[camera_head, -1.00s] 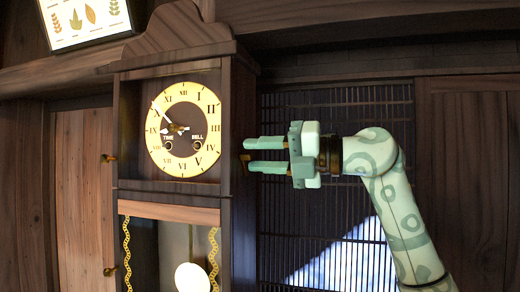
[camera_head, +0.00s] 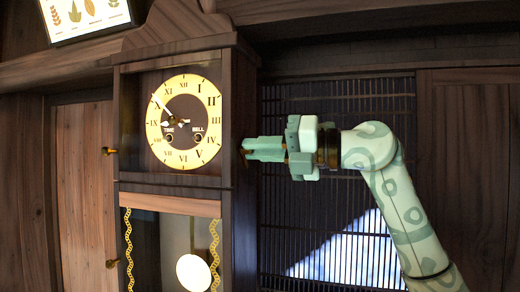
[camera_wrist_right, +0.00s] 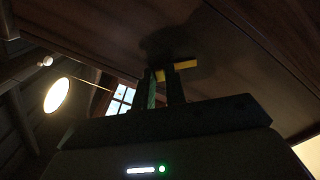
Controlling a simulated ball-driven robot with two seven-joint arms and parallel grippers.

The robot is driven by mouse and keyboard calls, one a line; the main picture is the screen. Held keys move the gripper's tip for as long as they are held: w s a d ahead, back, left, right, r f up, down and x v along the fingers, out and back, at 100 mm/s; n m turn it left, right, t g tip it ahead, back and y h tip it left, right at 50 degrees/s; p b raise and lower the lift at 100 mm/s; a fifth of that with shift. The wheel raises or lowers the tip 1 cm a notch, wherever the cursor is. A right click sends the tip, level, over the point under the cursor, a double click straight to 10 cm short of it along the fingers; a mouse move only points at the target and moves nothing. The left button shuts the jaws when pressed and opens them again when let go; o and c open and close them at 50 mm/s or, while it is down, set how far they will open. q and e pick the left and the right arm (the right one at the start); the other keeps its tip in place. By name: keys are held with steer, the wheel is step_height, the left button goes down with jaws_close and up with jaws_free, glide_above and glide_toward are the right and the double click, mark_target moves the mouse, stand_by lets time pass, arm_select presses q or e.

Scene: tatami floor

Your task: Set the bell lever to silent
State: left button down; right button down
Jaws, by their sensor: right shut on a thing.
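The tall dark wooden clock (camera_head: 174,188) stands left of centre in the head view, with a cream dial (camera_head: 207,100) marked TIME and BELL. The bell lever (camera_head: 243,152) is a small brass piece on the clock's right side, mostly hidden by the fingertips. It shows as a yellow bar in the right wrist view (camera_wrist_right: 185,65). My right gripper (camera_head: 262,149) is shut on the lever, reaching in from the right. In the wrist view its dark fingers stand on both sides of part of the bar. My left gripper is not in view.
Two brass knobs (camera_head: 109,151) stick out on the clock's left side. A pendulum (camera_head: 193,272) hangs in the lower case. A slatted lattice panel (camera_head: 330,110) is behind my right arm. A framed leaf picture (camera_head: 85,18) is at the upper left.

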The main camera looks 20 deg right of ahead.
steer(key=c, duration=1.4)
jaws_free()
steer(key=shift+f, duration=0.1)
steer(key=shift+c, duration=0.2)
steer(key=b+v, duration=0.4)
steer(key=v, duration=1.2)
steer(key=shift+s+d, duration=0.15)
steer(key=shift+d, duration=0.05)
